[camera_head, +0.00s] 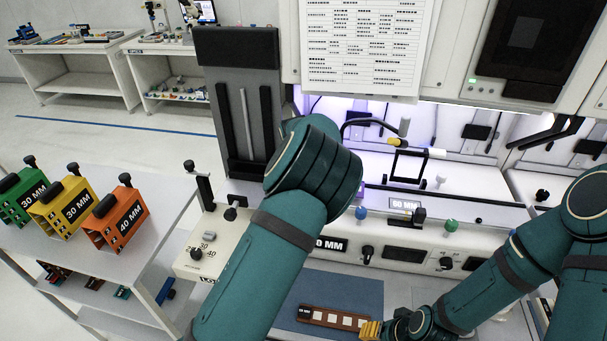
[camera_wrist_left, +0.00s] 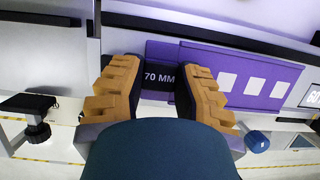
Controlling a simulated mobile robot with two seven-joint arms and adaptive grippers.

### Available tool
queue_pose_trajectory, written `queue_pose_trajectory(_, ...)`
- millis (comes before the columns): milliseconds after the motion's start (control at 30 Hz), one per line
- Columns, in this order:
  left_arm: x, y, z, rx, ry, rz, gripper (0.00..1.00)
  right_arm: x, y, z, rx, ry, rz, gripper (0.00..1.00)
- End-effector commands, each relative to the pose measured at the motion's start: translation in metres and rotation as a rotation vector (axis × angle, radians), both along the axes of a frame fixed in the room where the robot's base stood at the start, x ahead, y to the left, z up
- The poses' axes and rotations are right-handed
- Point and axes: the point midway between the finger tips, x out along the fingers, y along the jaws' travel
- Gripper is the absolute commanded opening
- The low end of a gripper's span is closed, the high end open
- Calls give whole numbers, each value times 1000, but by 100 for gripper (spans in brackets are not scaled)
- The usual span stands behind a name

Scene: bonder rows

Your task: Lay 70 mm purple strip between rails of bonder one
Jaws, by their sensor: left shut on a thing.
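In the left wrist view a purple strip (camera_wrist_left: 232,72) with white squares carries a black "70 MM" label at its left end. My left gripper (camera_wrist_left: 161,68) is shut on that labelled end, one orange finger on each side. Dark rail bars (camera_wrist_left: 215,36) run above the strip over a pale surface; I cannot tell whether the strip touches that surface.
The brown strip lies on a blue mat (camera_head: 345,289). Green, yellow and orange blocks (camera_head: 116,216) stand on the left table.

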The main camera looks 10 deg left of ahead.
Motion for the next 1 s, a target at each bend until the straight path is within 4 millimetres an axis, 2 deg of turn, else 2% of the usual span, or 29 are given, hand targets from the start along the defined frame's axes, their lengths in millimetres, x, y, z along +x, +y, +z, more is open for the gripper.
queue_pose_trajectory(1000, 0, 0, 0, 0, 0, 0, 0, 0, 0, 9, 0, 0, 0, 47)
